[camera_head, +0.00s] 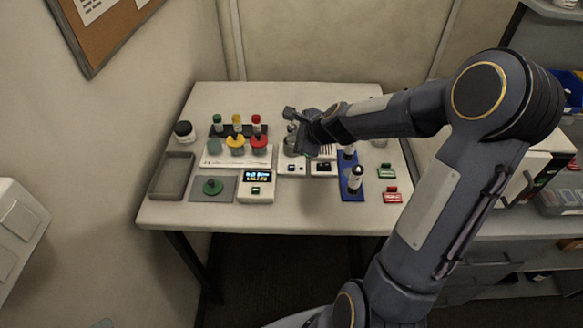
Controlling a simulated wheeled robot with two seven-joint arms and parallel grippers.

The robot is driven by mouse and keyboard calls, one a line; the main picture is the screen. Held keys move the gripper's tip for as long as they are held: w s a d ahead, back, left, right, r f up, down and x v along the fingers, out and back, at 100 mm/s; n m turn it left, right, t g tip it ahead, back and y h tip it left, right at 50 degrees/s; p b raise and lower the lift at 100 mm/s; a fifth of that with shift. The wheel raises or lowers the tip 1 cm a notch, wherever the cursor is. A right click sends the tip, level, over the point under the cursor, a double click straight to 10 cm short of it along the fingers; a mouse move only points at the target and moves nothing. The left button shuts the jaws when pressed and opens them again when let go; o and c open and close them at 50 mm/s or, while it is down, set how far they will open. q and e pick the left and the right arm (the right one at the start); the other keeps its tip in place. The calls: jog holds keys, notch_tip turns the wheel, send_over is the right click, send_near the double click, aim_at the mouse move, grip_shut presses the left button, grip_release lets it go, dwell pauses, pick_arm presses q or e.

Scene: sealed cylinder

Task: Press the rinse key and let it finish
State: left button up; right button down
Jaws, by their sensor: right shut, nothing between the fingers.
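My right gripper (291,130) is shut and empty. It hangs over the back middle of the table, above a white device (291,169) with a small dark key on its front. The gripper and wrist hide part of that device and what stands on it. To the right is another white unit (323,168) with a dark front panel and a slotted top. I cannot tell which key is the rinse key. My left gripper is out of view.
A grey tray (172,176) and a black-lidded jar (184,131) are at the left. A blue rack (349,184), a green block (387,171) and a red block (392,195) are at the right. The table's front strip is clear.

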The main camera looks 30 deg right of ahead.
aim_at(294, 169)
notch_tip(294, 169, down, 8)
jog(key=b, duration=0.7)
jog(key=shift+f+b, duration=0.2)
jog(key=shift+b, duration=0.1)
dwell(1.4)
jog(key=shift+f+b, duration=0.4)
jog(key=shift+b, duration=0.05)
jog(key=shift+f+b, duration=0.35)
jog(key=shift+b, duration=0.05)
dwell(0.4)
jog(key=shift+r, duration=0.15)
jog(key=shift+r+p, duration=0.65)
jog(key=shift+p, duration=0.1)
notch_tip(294, 169, up, 5)
jog(key=p, duration=0.5)
